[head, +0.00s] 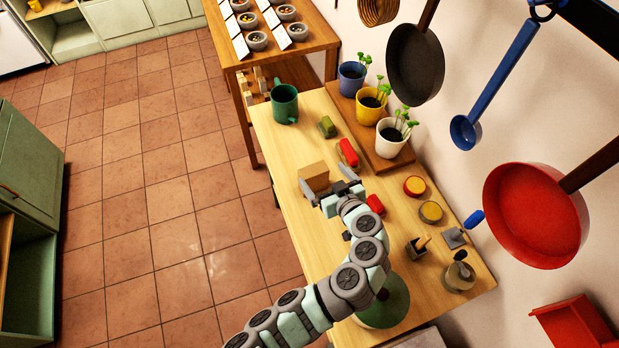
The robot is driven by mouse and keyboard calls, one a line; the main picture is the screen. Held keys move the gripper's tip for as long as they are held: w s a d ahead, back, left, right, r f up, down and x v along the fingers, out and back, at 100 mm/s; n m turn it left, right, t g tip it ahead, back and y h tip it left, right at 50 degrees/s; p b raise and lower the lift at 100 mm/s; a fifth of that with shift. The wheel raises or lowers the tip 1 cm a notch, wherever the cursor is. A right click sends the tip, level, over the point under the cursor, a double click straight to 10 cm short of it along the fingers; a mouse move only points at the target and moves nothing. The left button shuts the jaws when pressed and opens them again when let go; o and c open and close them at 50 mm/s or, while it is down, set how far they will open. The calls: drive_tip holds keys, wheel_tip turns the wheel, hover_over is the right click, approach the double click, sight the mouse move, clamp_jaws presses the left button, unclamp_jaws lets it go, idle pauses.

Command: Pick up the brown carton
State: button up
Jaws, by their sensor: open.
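The brown carton (314,174) is a small box on the light wooden table (285,160), left of the middle of its top. My gripper (327,180) is open, with its two fingers pointing at the carton from the near side. One finger lies by the carton's near left edge and the other to its right. I cannot tell whether either finger touches the carton or how high the gripper is above the table. The carton's near lower part is partly hidden by the gripper.
A red object (348,152), a green block (327,127) and a green mug (285,104) stand behind the carton. Potted seedlings on a board (372,142) line the wall side. Another red object (375,204) lies right of my gripper. Pans hang at right.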

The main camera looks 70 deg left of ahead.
sight(310, 167)
wheel_tip(310, 167, down, 4)
drive_tip(key=shift+r+b, duration=0.15)
drive_tip(key=shift+b, duration=1.1)
drive_tip(key=p+x, duration=0.1)
drive_tip(key=x, duration=0.3)
drive_tip(key=shift+s+a, duration=0.15)
drive_tip(key=shift+a, duration=0.2)
drive_tip(key=shift+f+p+x, duration=0.15)
drive_tip(key=shift+p+x, duration=0.15)
drive_tip(key=shift+x, duration=1.25)
drive_tip(key=shift+f+p+x, duration=0.15)
drive_tip(key=shift+p+x, duration=0.15)
drive_tip(key=shift+x, duration=1.3)
drive_tip(key=shift+d, duration=0.2)
drive_tip(key=shift+c, duration=0.3)
drive_tip(key=c, duration=1.2)
